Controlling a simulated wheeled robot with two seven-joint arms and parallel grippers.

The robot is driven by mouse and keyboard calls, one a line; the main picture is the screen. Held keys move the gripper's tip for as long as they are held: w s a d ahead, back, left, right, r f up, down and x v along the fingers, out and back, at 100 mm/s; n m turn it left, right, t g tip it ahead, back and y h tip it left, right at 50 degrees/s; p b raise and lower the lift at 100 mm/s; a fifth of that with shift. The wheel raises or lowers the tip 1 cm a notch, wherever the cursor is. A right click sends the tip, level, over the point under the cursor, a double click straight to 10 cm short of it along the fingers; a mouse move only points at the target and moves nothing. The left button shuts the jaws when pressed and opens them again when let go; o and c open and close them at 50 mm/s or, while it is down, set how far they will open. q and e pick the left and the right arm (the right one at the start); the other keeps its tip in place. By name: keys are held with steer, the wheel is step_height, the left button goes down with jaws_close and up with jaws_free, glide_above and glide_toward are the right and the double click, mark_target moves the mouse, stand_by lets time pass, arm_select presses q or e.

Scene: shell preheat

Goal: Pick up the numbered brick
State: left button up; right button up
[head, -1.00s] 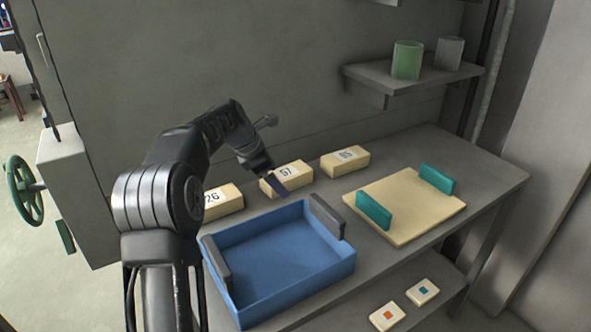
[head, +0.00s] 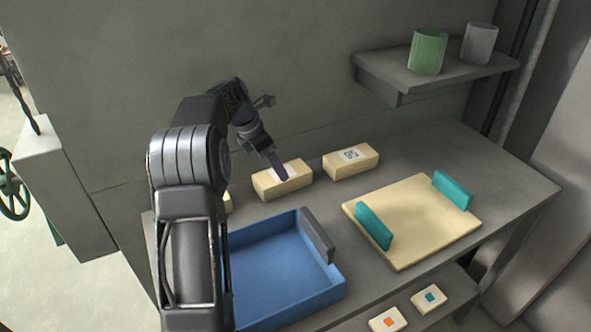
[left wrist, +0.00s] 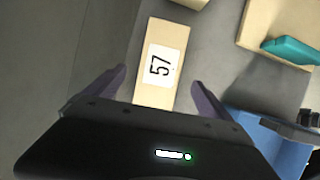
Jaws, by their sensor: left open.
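Several cream bricks with white number labels stand in a row along the back of the table. The middle brick (head: 268,187) reads 57 in the left wrist view (left wrist: 163,92). A brick to its right (head: 362,164) has a label too small to read surely. Another brick (head: 229,203) is mostly hidden behind my left arm. My left gripper (head: 279,172) is over the middle brick, pointing down. In the left wrist view its open fingers (left wrist: 160,84) stand either side of the brick's near end, with nothing held. My right gripper is not in view.
A blue tray (head: 320,290) with grey handles stands in front of the bricks. A cream board (head: 408,214) with teal handles lies to the right. A wall shelf (head: 400,78) holds a green cup (head: 429,52) and a grey cup (head: 479,44).

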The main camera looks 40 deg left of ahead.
arm_select(q)
steer(key=shift+w+r, duration=0.1)
steer(key=shift+w, duration=0.15)
steer(key=shift+s+r, duration=0.1)
steer(key=shift+s, duration=0.15)
steer(key=shift+p+x, duration=0.3)
steer(key=shift+x, duration=1.05)
steer(key=shift+w, duration=0.1)
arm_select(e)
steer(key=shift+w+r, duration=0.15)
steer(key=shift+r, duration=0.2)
arm_select(q)
steer(key=shift+f, duration=0.25)
steer(key=p+x, duration=0.2)
steer(key=x, duration=0.1)
steer(key=shift+w+d+f, duration=0.15)
steer(key=shift+w+f, duration=0.25)
steer(key=shift+f, duration=0.35)
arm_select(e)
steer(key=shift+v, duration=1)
